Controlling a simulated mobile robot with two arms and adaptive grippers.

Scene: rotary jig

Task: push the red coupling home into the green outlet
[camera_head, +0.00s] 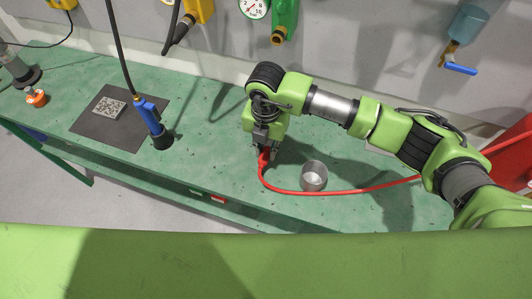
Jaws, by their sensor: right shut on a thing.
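The green outlet (285,18) is on the grey wall at the top middle, with its brass-coloured mouth pointing down. My right gripper (265,153) points down low over the green bench and is shut on the red coupling (263,158) at the end of a red hose (330,192). The fingers hide much of the coupling. The coupling is well apart from the outlet, below it and nearer to me. I cannot tell whether it touches the bench. My left gripper is not in view.
A grey metal cup (314,176) stands right of the gripper, close to the red hose. Yellow (200,10) and blue-grey (467,24) outlets flank the green one.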

